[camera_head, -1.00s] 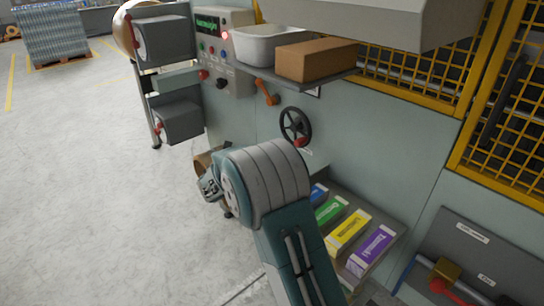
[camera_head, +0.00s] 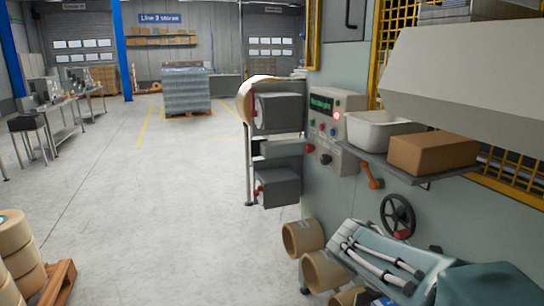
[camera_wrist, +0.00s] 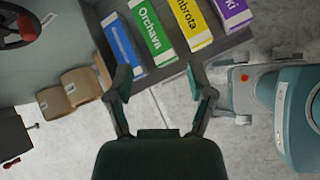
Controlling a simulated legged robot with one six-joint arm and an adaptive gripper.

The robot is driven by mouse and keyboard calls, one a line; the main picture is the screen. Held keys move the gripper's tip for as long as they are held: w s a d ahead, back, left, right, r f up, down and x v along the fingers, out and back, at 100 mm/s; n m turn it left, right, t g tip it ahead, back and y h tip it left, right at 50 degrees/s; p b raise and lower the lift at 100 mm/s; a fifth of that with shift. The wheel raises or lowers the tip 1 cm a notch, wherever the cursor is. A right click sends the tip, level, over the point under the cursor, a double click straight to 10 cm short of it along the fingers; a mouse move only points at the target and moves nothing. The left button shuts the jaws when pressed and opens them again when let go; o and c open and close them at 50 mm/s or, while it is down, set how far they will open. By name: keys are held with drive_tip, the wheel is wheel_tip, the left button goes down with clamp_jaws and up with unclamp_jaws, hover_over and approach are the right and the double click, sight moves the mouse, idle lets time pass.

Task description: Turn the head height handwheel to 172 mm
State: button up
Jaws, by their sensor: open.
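The black handwheel (camera_head: 398,214) is on the grey-green machine panel, below the shelf with the brown box. Its red knob (camera_head: 402,234) sits at the bottom of the rim. In the wrist view the wheel is cut off at the top left, with its red knob (camera_wrist: 27,27) showing. My gripper (camera_wrist: 160,82) is open and empty in the wrist view, apart from the wheel, which lies up and to the left of it. No height reading is legible.
A shelf holds a white tub (camera_head: 372,132) and a brown box (camera_head: 434,153). An orange lever (camera_head: 370,176) hangs below. Tape rolls (camera_head: 303,238) stand low beside my arm. Coloured cartons (camera_wrist: 151,41) lie near my gripper. Open floor extends to the left.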

drive_tip(key=s+a+m+t+y, duration=0.4)
drive_tip(key=s+a+m+y, duration=0.4)
drive_tip(key=s+m, duration=0.6)
drive_tip(key=shift+s+a+m, duration=0.25)
drive_tip(key=shift+a+m, duration=0.95)
drive_tip(key=shift+a, duration=0.1)
